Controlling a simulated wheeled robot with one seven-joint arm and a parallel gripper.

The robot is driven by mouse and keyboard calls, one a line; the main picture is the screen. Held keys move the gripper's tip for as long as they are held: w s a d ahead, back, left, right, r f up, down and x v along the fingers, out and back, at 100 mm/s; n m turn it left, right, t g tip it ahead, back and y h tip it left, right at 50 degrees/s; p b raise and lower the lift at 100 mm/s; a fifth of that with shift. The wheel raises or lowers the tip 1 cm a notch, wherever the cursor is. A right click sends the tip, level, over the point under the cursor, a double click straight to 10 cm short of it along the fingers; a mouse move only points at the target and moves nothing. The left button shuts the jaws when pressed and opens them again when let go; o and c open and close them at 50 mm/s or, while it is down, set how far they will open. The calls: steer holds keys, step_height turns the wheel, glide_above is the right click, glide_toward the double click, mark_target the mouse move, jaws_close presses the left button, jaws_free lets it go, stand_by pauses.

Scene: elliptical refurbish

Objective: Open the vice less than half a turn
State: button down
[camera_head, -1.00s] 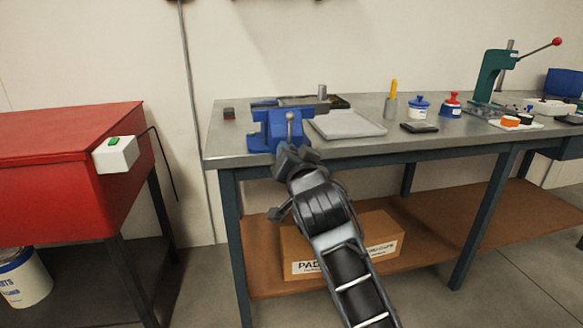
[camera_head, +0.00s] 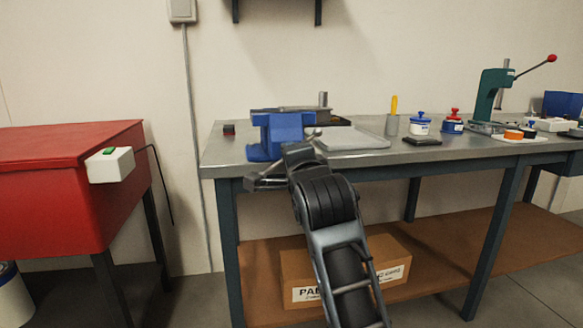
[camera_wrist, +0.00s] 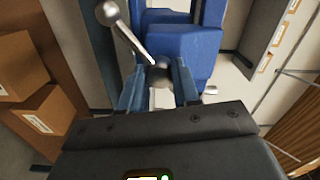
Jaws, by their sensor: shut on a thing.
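The blue vice (camera_head: 282,135) is mounted at the front left of the bench; it also shows in the wrist view (camera_wrist: 185,45). Its metal handle bar (camera_wrist: 130,35) ends in a ball and slants up-left from the screw head in the wrist view. In the head view the ball end (camera_head: 316,132) points up-right. My gripper (camera_wrist: 158,80) is shut at the screw end, with a blue finger on each side of the handle's hub. In the head view my gripper (camera_head: 297,150) is at the vice's front and hides the screw and the handle's lower part.
The grey workbench (camera_head: 390,155) carries a flat tray (camera_head: 350,138) right of the vice, bottles, a yellow-handled tool and a green press (camera_head: 490,95). A cardboard box (camera_head: 300,275) sits on the lower shelf. A red cabinet (camera_head: 70,180) stands left, with a gap between.

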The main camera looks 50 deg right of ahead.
steer(key=shift+m+b, duration=0.55)
steer(key=shift+m, duration=0.45)
steer(key=shift+r, duration=0.1)
steer(key=c, duration=0.8)
jaws_free()
steer(key=shift+d, duration=0.1)
steer(key=v, duration=0.7)
steer(key=shift+s+a, duration=0.3)
